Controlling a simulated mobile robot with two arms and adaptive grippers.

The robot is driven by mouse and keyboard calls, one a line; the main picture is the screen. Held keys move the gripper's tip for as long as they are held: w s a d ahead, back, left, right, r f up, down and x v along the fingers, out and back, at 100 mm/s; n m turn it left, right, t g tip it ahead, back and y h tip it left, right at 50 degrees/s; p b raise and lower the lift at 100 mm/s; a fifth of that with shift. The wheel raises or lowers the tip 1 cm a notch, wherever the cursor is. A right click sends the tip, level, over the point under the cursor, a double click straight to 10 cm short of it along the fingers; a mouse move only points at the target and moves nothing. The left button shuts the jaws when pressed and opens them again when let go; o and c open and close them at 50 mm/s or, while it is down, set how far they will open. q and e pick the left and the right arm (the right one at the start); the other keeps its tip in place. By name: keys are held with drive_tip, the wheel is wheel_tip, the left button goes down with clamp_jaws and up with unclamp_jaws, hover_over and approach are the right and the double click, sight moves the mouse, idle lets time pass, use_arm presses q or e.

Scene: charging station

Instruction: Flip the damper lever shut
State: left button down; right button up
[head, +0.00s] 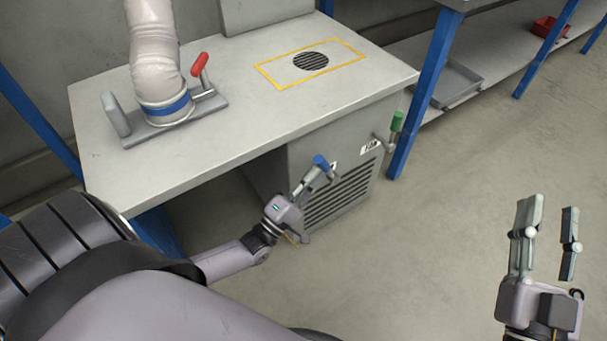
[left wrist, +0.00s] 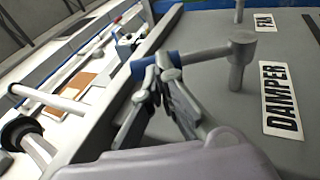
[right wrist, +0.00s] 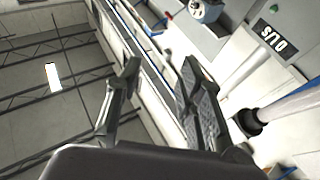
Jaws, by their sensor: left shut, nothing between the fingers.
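The damper lever (head: 321,162) has a blue grip and stands out from the grey cabinet front. In the left wrist view the damper lever (left wrist: 205,55) runs from a round post on the right to its blue end on the left, beside a DAMPER label (left wrist: 283,100). My left gripper (head: 314,174) is shut and empty, its fingertips at the blue end. In the left wrist view the left gripper (left wrist: 158,78) partly covers the blue end; I cannot tell whether they touch. My right gripper (head: 552,208) is open and empty, held away at the right.
A green-handled lever (head: 397,122) sits by the cabinet's right edge. The bench top (head: 235,125) carries a clamp with a red handle (head: 200,64), a hose (head: 152,50) and a yellow-outlined grille (head: 311,61). A blue post (head: 425,85) stands right of the cabinet. The floor at right is clear.

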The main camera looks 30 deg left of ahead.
sight(320, 167)
wheel_tip(320, 167, down, 14)
drive_tip(key=s+d+g+h+p, duration=0.2)
drive_tip(key=d+g+h+p, duration=0.1)
drive_tip(key=g, duration=0.6)
use_arm(q)
drive_tip(key=w+r+g+p, duration=0.1)
drive_tip(key=p, duration=0.1)
drive_tip(key=w+d+r+g+p, duration=0.1)
drive_tip(key=g+p, duration=0.1)
drive_tip(key=shift+r+m, duration=0.1)
drive_tip(key=shift+m, duration=0.3)
drive_tip(key=shift+w+d+r+g+p, duration=0.15)
drive_tip(key=shift+w+g+p, duration=0.15)
drive_tip(key=shift+w+p, duration=0.3)
drive_tip(key=shift+w+d+r+p, duration=0.1)
drive_tip(key=shift+w+p, duration=0.1)
drive_tip(key=shift+p, duration=0.25)
use_arm(e)
drive_tip(key=s+d+f+g+h, duration=0.2)
drive_tip(key=s+d+f+g, duration=0.2)
drive_tip(key=s+f+g, duration=0.5)
drive_tip(key=shift+s+d+f+m+h, duration=0.15)
drive_tip(key=shift+s+f+m+h, duration=0.2)
drive_tip(key=shift+s, duration=1.65)
